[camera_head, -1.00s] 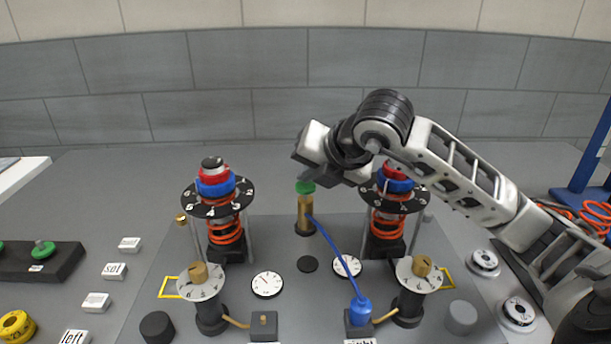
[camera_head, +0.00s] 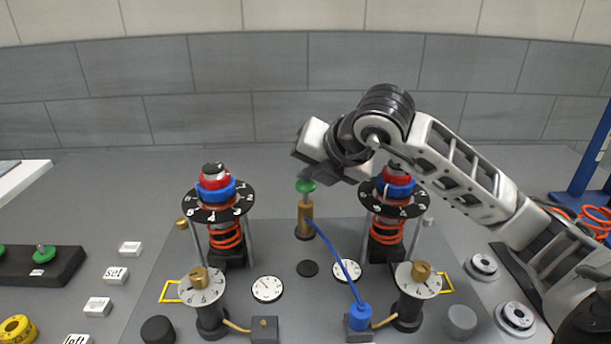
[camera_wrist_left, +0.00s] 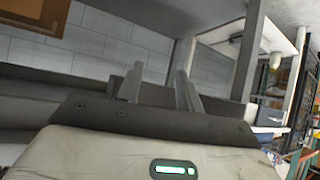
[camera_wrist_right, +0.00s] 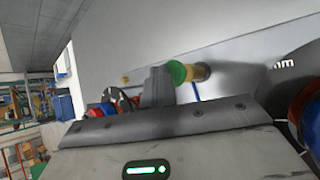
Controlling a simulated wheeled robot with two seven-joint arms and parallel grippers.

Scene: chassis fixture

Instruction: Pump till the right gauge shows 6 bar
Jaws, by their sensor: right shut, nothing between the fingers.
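The pump has a green knob (camera_head: 306,186) on a short grey rod above an upright brass cylinder (camera_head: 305,218). My right gripper (camera_head: 316,172) is just above the knob, its fingertips hard to see in the head view. In the right wrist view my right gripper (camera_wrist_right: 157,80) is shut and empty, beside the green knob (camera_wrist_right: 177,73); contact is unclear. A blue hose (camera_head: 336,262) runs from the pump to a blue plug (camera_head: 360,315) on the right block. The right gauge (camera_head: 347,270) is too small to read. My left gripper (camera_wrist_left: 158,75) is open and empty in its wrist view.
Two spring stands (camera_head: 226,232) (camera_head: 386,230) with numbered black rings flank the pump. The left gauge (camera_head: 267,289) and two brass-knobbed dials (camera_head: 201,285) (camera_head: 419,278) are on the grey panel. My right arm crosses over the right stand. White label blocks (camera_head: 115,275) lie at left.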

